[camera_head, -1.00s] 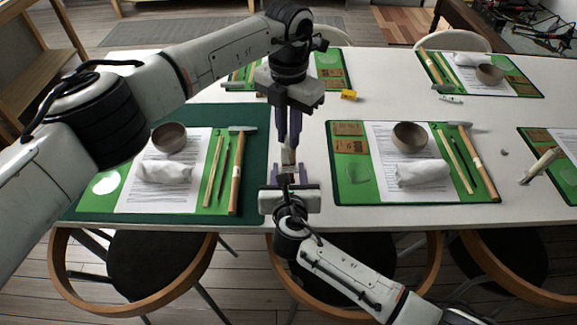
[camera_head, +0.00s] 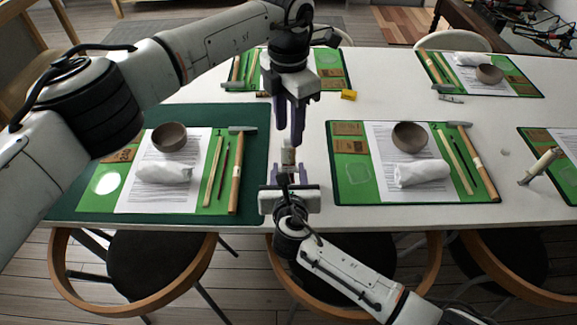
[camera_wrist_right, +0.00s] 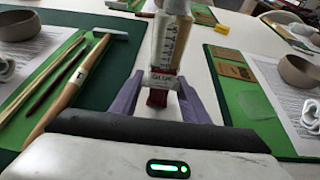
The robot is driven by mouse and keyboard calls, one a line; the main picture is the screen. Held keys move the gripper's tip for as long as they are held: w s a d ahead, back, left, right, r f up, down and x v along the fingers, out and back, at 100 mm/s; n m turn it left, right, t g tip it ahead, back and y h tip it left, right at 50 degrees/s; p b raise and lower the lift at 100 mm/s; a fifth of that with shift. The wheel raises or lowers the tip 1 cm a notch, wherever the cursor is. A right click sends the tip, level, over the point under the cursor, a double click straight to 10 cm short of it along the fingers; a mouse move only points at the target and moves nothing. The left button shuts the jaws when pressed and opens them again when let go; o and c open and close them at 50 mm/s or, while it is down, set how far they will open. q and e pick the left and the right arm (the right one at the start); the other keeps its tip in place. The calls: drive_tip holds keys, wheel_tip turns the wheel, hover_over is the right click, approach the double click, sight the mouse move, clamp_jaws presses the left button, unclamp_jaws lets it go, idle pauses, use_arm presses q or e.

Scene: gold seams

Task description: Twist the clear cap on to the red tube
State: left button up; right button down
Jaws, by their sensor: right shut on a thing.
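The red tube (camera_wrist_right: 158,97) carries a white label reading GLUE and stands between the purple fingers of my right gripper (camera_wrist_right: 160,88), which is shut on it. A clear part with dark markings, seemingly the clear cap (camera_wrist_right: 168,42), rises in line above the tube. I cannot tell how firmly they are joined. In the head view the cap (camera_head: 288,156) shows small and pale above my right gripper (camera_head: 288,174).
A green mat with paper, a bowl (camera_head: 169,137) and a hammer (camera_head: 236,170) lies left; a similar mat (camera_head: 350,175) lies right. A small yellow box (camera_head: 348,95) sits behind. The white table between the mats is narrow but clear. Chairs stand in front.

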use_arm(q)
wheel_tip(320, 180, up, 10)
idle(0.3)
drive_tip(key=shift+f, duration=0.1)
use_arm(e)
drive_tip(key=c, duration=0.9)
unclamp_jaws()
drive_tip(key=shift+c, duration=0.2)
drive_tip(key=shift+s, duration=0.1)
drive_tip(key=p+v, duration=0.1)
drive_tip(key=v, duration=0.9)
drive_tip(key=shift+p, duration=0.3)
drive_tip(key=shift+s, duration=0.1)
use_arm(q)
drive_tip(key=shift+r, duration=0.75)
